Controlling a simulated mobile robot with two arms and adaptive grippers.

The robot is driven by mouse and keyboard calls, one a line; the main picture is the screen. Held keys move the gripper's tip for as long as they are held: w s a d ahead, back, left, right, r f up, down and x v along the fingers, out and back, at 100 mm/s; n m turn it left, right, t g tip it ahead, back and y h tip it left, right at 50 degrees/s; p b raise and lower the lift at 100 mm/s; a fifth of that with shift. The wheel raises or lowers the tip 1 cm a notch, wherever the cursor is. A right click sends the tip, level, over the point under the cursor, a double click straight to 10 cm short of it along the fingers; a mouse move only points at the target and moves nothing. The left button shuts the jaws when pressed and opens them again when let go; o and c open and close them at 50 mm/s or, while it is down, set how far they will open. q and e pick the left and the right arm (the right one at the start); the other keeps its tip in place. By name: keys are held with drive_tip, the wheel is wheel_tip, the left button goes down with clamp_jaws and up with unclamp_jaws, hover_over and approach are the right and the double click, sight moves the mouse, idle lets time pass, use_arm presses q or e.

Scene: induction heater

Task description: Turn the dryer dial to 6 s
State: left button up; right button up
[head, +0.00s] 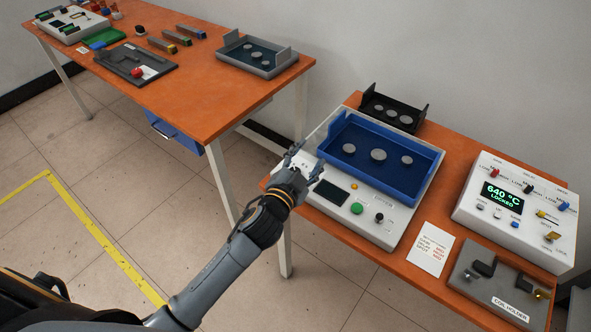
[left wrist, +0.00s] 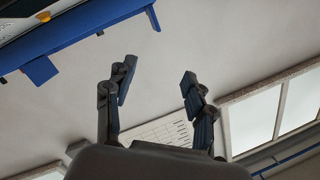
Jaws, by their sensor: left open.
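The dryer is a white box (head: 345,222) with a blue tray (head: 342,162) on top, on the right-hand table. Its front panel has a dark, blank-looking display (head: 331,193), a green button (head: 357,208), a small yellow light (head: 354,186) and a black dial (head: 379,218). The dial setting is too small to read. My left gripper (head: 303,156) is open and empty above the dryer's left end, well left of the dial. In the left wrist view its spread fingers (left wrist: 158,80) have nothing between them. The blue tray edge (left wrist: 92,24) shows there too. My right gripper is not in view.
A white control box (head: 516,215) reading 640 °C LOCKED stands right of the dryer. A printed card (head: 431,249) and a grey coil holder (head: 492,284) lie in front of it. A black tray (head: 378,104) sits behind. Another orange table (head: 215,90) stands at the back left.

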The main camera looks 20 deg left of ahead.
use_arm(q)
drive_tip(key=w+d+r+m+t+h, duration=0.2)
drive_tip(key=w+d+r+m+h, duration=0.1)
drive_tip(key=d+r+m+h, duration=0.6)
drive_tip(key=s+d+r+m+g+h, duration=0.3)
drive_tip(key=d+r+m+g+h, duration=0.25)
drive_tip(key=d+m+g, duration=0.4)
drive_tip(key=m+g+y+b, duration=0.1)
drive_tip(key=m+g+y, duration=0.95)
drive_tip(key=y, duration=0.65)
hover_over(295, 170)
wheel_tip(295, 170, down, 9)
drive_tip(key=m+t, duration=0.1)
drive_tip(key=m, duration=0.1)
wheel_tip(295, 170, down, 14)
drive_tip(key=shift+r+p, duration=0.25)
drive_tip(key=shift+p, duration=0.6)
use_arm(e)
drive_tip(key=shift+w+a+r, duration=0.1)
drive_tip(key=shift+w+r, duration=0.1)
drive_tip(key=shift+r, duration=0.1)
